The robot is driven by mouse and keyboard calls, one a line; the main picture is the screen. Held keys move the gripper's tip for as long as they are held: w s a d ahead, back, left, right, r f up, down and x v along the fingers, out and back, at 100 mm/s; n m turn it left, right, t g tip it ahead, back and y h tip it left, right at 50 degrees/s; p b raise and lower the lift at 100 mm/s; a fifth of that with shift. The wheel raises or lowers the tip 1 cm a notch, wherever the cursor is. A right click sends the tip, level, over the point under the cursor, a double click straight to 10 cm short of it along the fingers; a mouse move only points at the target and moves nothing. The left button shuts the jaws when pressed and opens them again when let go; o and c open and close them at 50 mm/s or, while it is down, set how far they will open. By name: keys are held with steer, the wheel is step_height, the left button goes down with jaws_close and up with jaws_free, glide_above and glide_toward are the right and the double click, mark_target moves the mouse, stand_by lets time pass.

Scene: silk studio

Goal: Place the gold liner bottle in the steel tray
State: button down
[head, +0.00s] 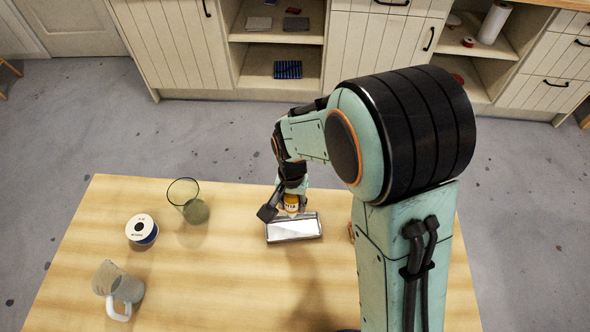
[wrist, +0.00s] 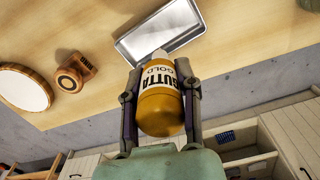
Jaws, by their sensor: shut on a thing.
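The gold liner bottle (wrist: 161,106) has a gold body and a white label reading "GUTTA GOLD" in the wrist view. My gripper (wrist: 160,80) is shut on it, with one finger on each side. In the head view the bottle (head: 291,203) shows partly beside my gripper (head: 281,203), at the back edge of the steel tray (head: 294,228). The tray is a shallow rectangular metal tray, empty where I see it. In the wrist view the tray (wrist: 190,38) lies beyond the bottle's narrow end. I cannot tell whether the bottle touches the tray.
On the wooden table (head: 200,290), a green glass (head: 188,199), a spool (head: 142,229) and a grey mug (head: 118,288) stand left of the tray. A brown wooden object (wrist: 75,71) and a round pale-faced thing (wrist: 24,88) show in the wrist view.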

step_height(320, 180, down, 7)
steer(key=shift+r, duration=0.15)
stand_by(0.4)
steer(key=c, duration=0.8)
jaws_free()
